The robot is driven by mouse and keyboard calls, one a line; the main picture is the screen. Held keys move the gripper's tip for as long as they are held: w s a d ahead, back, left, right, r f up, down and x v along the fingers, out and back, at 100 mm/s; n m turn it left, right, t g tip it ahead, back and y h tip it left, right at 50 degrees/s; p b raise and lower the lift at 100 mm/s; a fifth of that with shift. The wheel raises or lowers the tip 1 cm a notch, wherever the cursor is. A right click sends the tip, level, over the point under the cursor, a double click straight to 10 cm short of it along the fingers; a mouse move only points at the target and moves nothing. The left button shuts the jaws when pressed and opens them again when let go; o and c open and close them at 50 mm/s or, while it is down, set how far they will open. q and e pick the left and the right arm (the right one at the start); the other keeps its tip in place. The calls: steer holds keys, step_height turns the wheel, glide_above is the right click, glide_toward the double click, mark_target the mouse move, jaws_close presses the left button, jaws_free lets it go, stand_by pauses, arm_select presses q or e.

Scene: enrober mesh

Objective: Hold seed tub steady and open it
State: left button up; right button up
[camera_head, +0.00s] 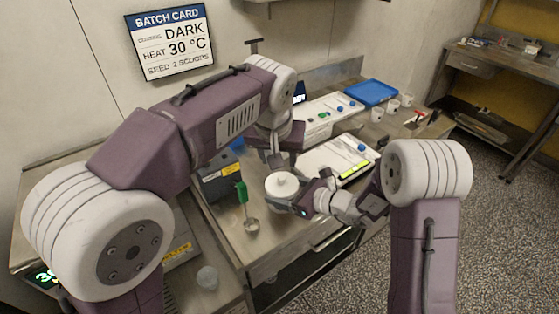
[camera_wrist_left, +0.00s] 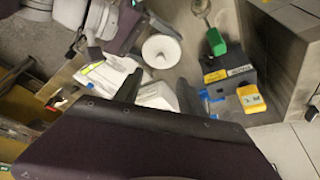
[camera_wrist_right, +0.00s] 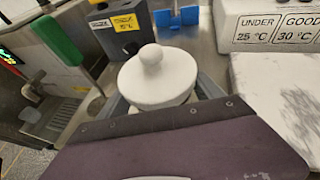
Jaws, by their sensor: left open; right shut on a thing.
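The white round seed tub (camera_head: 282,186) stands on the steel counter with its knobbed lid on. My right gripper (camera_head: 303,203) is shut around the tub's side, below the lid. In the right wrist view the tub's lid (camera_wrist_right: 152,75) sits level between the fingers (camera_wrist_right: 160,98), its knob upright. The tub body is mostly hidden. My left gripper (camera_head: 277,157) is open and empty, above and just behind the tub. In the left wrist view the lid (camera_wrist_left: 161,51) shows beyond the open fingers (camera_wrist_left: 158,92), apart from them.
A green-handled scoop (camera_head: 242,193) lies left of the tub, near a dark box with yellow labels (camera_head: 219,180). A white panel with markings (camera_head: 338,160) lies behind right. A blue tray (camera_head: 371,92) and several white cups (camera_head: 392,106) stand farther back.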

mark_target(282, 177)
arm_select(q)
steer(key=x, duration=1.1)
steer(key=shift+f, duration=0.35)
jaws_close()
steer(key=shift+r, duration=0.2)
steer(key=shift+r, duration=0.95)
